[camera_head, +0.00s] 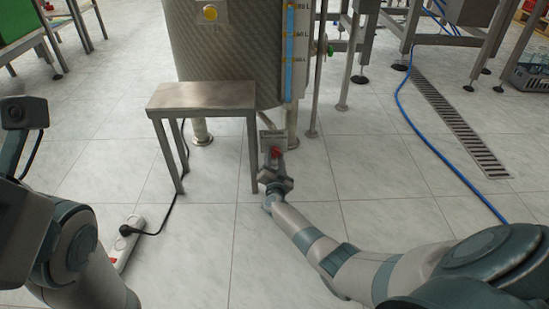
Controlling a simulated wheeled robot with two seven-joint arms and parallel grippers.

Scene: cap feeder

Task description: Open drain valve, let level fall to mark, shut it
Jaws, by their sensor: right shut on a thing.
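The steel tank (225,50) stands at the top centre. Its sight gauge (289,50) is a vertical tube showing blue, beside a white scale (301,60) with litre marks; the top of the gauge is cut off by the frame edge. A small red valve handle (276,152) shows low at the tank's front, by a small grey label plate (272,140). My right gripper (275,165) is shut on the red handle; its fingers partly hide it. My left arm is at the lower left, and its fingertips do not show. Outflow is not visible.
A steel stool (203,96) stands left of my right gripper, close to the tank. A white power strip (127,246) with a black cable lies on the floor. A blue hose (420,135) and a floor drain grate (455,120) run at the right.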

